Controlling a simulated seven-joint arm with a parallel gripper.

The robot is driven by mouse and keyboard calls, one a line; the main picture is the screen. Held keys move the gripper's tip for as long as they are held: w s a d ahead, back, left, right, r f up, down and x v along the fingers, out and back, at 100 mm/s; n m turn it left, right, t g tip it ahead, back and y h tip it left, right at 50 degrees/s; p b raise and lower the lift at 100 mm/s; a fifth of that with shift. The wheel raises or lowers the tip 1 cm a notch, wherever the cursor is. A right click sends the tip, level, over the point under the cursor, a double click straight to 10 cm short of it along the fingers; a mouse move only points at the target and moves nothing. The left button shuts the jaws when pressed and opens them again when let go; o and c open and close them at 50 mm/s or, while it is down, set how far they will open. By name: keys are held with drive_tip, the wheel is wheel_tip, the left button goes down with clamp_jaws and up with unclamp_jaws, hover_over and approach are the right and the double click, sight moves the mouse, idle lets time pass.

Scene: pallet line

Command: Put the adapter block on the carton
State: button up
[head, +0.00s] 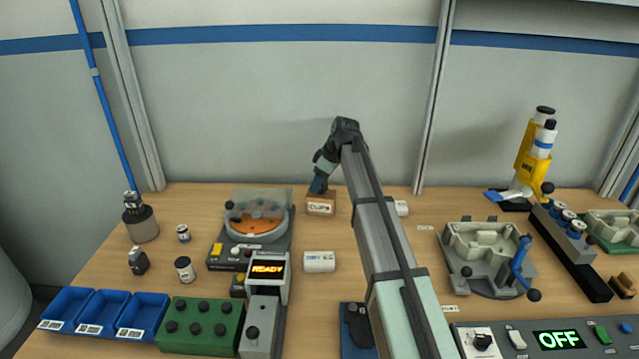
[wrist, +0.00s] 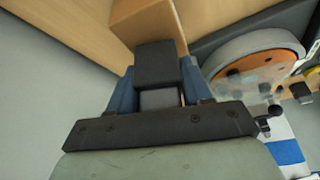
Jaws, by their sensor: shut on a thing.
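My gripper (head: 318,186) is above the small brown carton (head: 320,206) labelled CLIPS, at the back of the table. In the wrist view, my gripper (wrist: 158,88) has its blue fingers shut on a dark grey block, the adapter block (wrist: 156,64). The carton (wrist: 145,20) shows just beyond the block, partly covered by it. I cannot tell whether the block touches the carton's top. In the head view the block is hidden or too small to make out at the fingers.
A round turntable fixture (head: 258,218) with an orange disc stands left of the carton. A white labelled box (head: 319,262) lies in front, and another white box (head: 401,208) sits to the right behind my arm. A grey fixture (head: 485,250) stands further right.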

drive_tip(key=shift+f, duration=0.35)
drive_tip(key=o, duration=1.1)
drive_tip(key=v, duration=1.2)
drive_tip(key=shift+s+d+r, duration=0.1)
